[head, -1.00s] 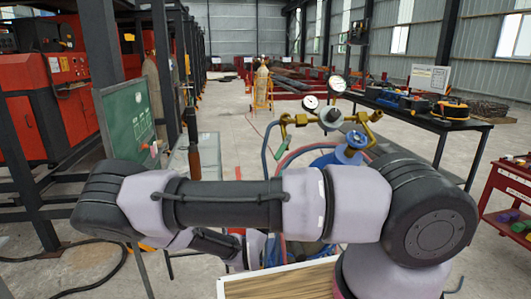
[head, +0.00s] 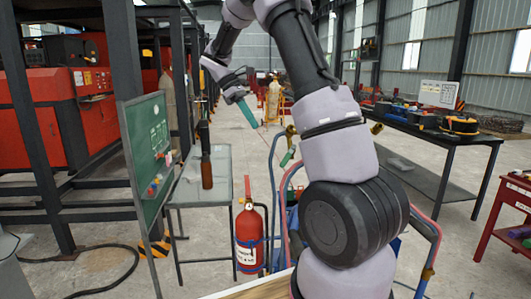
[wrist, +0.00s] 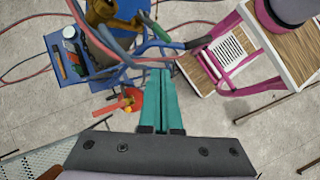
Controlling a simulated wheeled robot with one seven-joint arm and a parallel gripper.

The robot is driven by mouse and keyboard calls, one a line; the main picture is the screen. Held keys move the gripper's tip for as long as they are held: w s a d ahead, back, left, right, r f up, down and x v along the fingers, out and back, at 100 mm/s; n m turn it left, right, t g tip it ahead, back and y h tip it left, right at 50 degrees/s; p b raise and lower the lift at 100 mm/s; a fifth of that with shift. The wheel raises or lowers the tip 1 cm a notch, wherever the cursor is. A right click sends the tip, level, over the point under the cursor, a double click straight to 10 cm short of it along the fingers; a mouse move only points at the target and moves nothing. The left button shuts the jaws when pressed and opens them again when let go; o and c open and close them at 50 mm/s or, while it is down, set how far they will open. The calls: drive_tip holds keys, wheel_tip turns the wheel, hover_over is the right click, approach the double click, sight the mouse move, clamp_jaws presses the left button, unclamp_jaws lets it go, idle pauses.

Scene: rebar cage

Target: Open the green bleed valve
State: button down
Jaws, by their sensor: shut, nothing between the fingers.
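In the wrist view the fingers (wrist: 166,72) are together and empty.
A red fire extinguisher (head: 249,238) stands below the handle. A green board (head: 150,155) and a grey table (head: 214,182) with a brown bottle-like object (head: 206,165) are at left. A blue tray (wrist: 90,72) with tools shows in the wrist view. A dark workbench (head: 440,140) stands at right.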

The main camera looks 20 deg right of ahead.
approach(283, 162)
wheel_tip(283, 162, down, 4)
drive_tip(key=d, duration=0.2)
drive_tip(key=shift+s+d+f, duration=0.45)
drive_tip(key=shift+s+d, duration=0.1)
drive_tip(key=shift+d, duration=0.05)
drive_tip(key=shift+s+f+n+h, duration=0.2)
drive_tip(key=shift+f+n+h, duration=0.1)
drive_tip(key=shift+h, duration=0.1)
drive_tip(key=n+h, duration=0.1)
drive_tip(key=s+f+n+t+h, duration=0.1)
drive_tip(key=h, duration=0.1)
drive_tip(key=n+h, duration=0.1)
drive_tip(key=shift+s+d+f+h, duration=0.3)
drive_tip(key=shift+s, duration=0.05)
drive_tip(key=shift+s+d+f, duration=0.15)
drive_tip(key=shift+d, duration=0.05)
idle(0.6)
